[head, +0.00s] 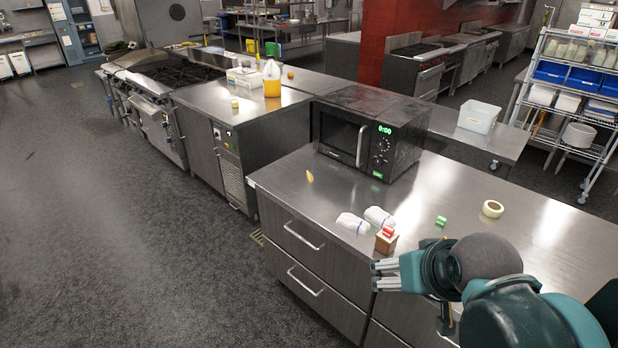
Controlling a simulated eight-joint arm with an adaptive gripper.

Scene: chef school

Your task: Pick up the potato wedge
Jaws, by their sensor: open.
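The potato wedge (309,176) is a small yellow piece on the steel counter, near its left end and in front of the microwave. My gripper (375,275) is at the lower right of the head view, at the counter's front edge, with its fingers pointing left. It is open and nothing shows between its fingers. It is well apart from the wedge, which lies farther back and to the left. Nothing hides the wedge.
A black microwave (366,135) stands behind the wedge. Two white rolled items (365,221) and a small brown box (386,241) with a red top lie between wedge and gripper. A green item (441,221) and a tape roll (493,208) lie farther right. Counter around the wedge is clear.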

